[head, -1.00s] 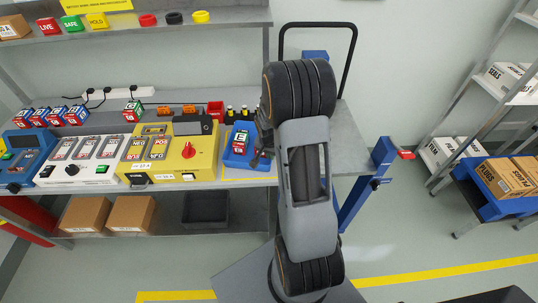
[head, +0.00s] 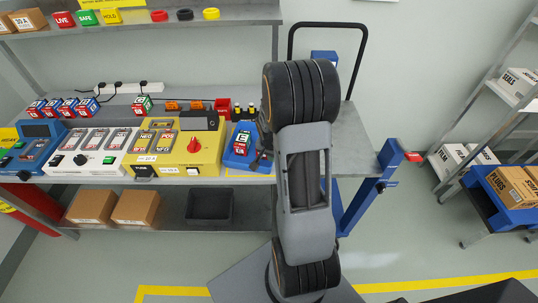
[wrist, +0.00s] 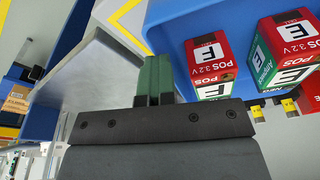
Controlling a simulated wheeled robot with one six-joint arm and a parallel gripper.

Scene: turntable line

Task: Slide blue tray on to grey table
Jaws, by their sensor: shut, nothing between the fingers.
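The blue tray (head: 232,160) lies on the bench beside the yellow unit, partly hidden by my arm. A red, white and green block marked E (head: 242,142) stands in it. In the head view my arm hides the fingertips. A bare grey table top (head: 355,155) shows right of my arm, and a grey surface (wrist: 85,75) in the wrist view.
The yellow unit (head: 180,148) stands close left of the tray. A blue post (head: 350,205) with a red-tipped piece (head: 412,156) rises at the right. A black handle frame (head: 328,26) is behind. Open floor with a yellow line lies in front.

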